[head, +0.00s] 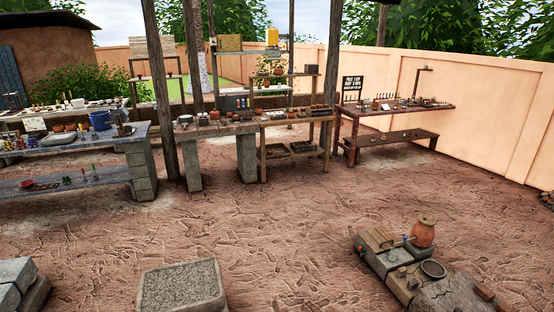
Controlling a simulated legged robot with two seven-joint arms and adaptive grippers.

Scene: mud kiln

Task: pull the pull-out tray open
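Neither of my grippers is in the head view. I cannot tell for sure which thing is the pull-out tray. A wooden rack (264,165) stands at mid-distance in the centre, with small pots and bowls along its top. On its lower shelf lie two shallow dark trays, a left one (278,152) and a right one (303,147). They are small in the picture, and I cannot tell whether either one slides. No gripper is near them.
Open reddish earth (250,225) lies before the rack. A stone block (181,287) stands at front centre, grey blocks (18,283) at front left. Low blocks with an orange jar (423,232) stand front right. Posts (160,90) rise left of the rack; a wooden table (400,112) stands right.

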